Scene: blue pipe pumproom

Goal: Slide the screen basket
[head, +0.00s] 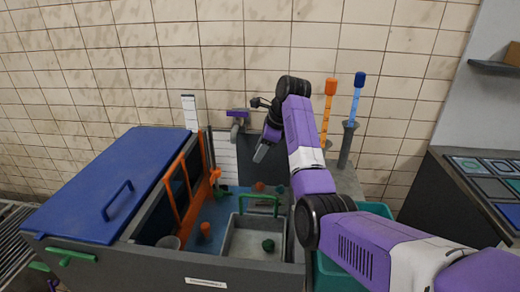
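The screen basket appears to be the grey open box (228,243) in the right part of the open tank, with a green bar handle (260,198) at its far side. My gripper (262,153) hangs above and behind the basket, near the tank's back wall, pointing down and apart from the handle. Only one grey finger shows clearly, so its opening cannot be told.
A blue lid (105,180) covers the tank's left part. An orange frame (183,187) stands beside the opening. Orange (330,100) and blue (356,95) rods stand upright behind my arm. A dark panel bench (450,190) is at right.

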